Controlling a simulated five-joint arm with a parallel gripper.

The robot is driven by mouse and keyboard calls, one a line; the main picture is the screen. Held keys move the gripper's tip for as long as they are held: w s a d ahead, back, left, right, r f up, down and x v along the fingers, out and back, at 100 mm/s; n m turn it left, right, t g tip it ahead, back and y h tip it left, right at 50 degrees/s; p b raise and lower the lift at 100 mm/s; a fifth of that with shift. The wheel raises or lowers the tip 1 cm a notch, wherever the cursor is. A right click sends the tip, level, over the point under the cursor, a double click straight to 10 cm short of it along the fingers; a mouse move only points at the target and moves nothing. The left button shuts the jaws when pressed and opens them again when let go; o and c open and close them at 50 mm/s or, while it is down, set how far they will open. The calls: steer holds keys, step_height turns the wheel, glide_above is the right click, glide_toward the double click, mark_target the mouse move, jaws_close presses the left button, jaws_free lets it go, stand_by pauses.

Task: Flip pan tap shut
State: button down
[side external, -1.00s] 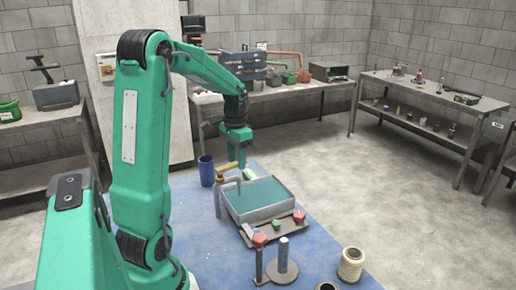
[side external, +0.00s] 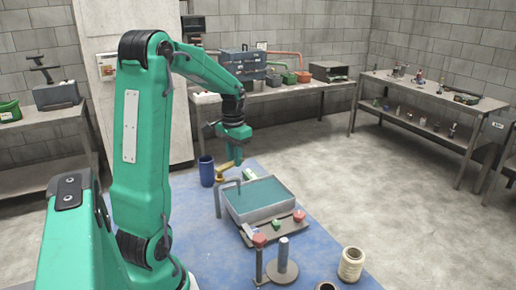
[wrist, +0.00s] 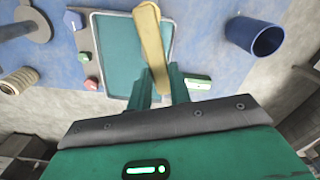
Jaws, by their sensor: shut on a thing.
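The pan (side external: 286,205) is a grey rectangular tray with a teal surface inside, standing on the blue mat. The tap's grey pipe (side external: 217,199) rises at the pan's left side and its spout reaches over the rim. The tap's brass-yellow lever (side external: 224,172) sits at the tap near the pan's back left corner. My gripper (side external: 237,157) is tilted above it and shut on the lever. In the wrist view the lever (wrist: 150,40) runs up from between the green fingers (wrist: 160,88), across the pan (wrist: 97,50).
A blue cup (side external: 206,172) stands left of the tap. A small green-and-white item (wrist: 198,84) lies beside the pan. A strip with red and green knobs (side external: 275,228), a post on a round base (side external: 283,265) and a spool (side external: 351,265) are nearer the camera.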

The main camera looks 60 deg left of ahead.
steer(key=s+a+n, duration=0.4)
steer(key=s+n, duration=0.1)
steer(key=n, duration=0.9)
steer(key=shift+s, duration=0.3)
stand_by(0.3)
steer(key=c, duration=1.3)
jaws_free()
steer(key=shift+r, duration=0.15)
steer(key=shift+r, duration=3.8)
